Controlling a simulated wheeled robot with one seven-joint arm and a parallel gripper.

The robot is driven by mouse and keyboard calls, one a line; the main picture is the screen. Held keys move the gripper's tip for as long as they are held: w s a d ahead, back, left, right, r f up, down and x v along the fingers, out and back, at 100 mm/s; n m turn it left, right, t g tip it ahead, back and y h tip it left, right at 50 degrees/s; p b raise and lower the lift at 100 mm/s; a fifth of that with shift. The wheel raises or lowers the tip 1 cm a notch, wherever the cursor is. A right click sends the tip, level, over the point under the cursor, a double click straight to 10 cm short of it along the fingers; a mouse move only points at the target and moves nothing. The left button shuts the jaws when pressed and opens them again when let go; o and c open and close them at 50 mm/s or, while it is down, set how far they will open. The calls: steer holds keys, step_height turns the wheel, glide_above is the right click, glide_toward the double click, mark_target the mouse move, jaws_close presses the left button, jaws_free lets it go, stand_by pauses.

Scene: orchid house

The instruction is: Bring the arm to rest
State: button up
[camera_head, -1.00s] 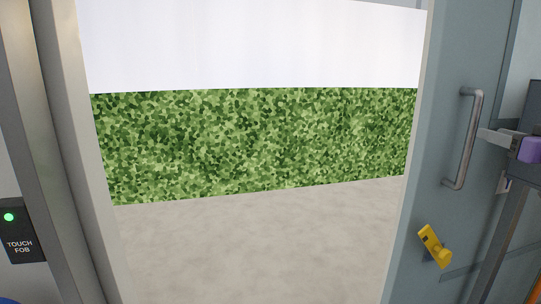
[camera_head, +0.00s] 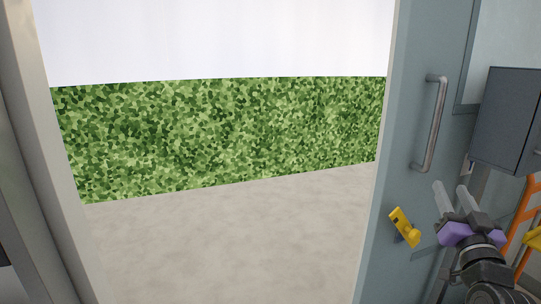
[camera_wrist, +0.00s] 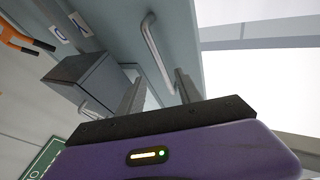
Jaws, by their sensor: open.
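My gripper (camera_head: 452,196) is at the lower right in the head view, in front of the grey-blue door (camera_head: 405,130). Its two fingers stand apart with nothing between them. In the wrist view the gripper (camera_wrist: 158,90) points up toward the door, and its fingers are empty. The door's long metal handle (camera_head: 432,122) is above the fingers in the head view, apart from them as far as I can tell. The handle also shows in the wrist view (camera_wrist: 155,52). A yellow latch (camera_head: 405,228) sits on the door, left of my gripper.
The doorway is open onto a pale floor (camera_head: 230,235) and a green leafy wall (camera_head: 220,135). A pale frame (camera_head: 50,130) borders it at left. A grey box (camera_head: 508,120) is at right, above an orange object (camera_head: 522,215). A green sign (camera_wrist: 42,160) shows in the wrist view.

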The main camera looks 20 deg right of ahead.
steer(key=s+a+f+n+y, duration=0.1)
steer(key=s+a+f+y, duration=0.1)
steer(key=s+a+f, duration=0.65)
steer(key=s+a+f+n+y, duration=0.1)
steer(key=s+a+f+n, duration=0.15)
steer(key=a+f, duration=0.6)
steer(key=s+a+f+n+g+y, duration=0.2)
steer(key=s+a+f+y, duration=0.1)
steer(key=s+a, duration=0.6)
steer(key=s+a+f+n+g+y, duration=0.1)
steer(key=s+a+y, duration=0.4)
steer(key=s+a, duration=0.5)
steer(key=s+f+n, duration=0.1)
steer(key=s+f, duration=0.1)
steer(key=s, duration=0.2)
steer(key=shift+s+f+g, duration=0.15)
steer(key=shift+f+g, duration=0.25)
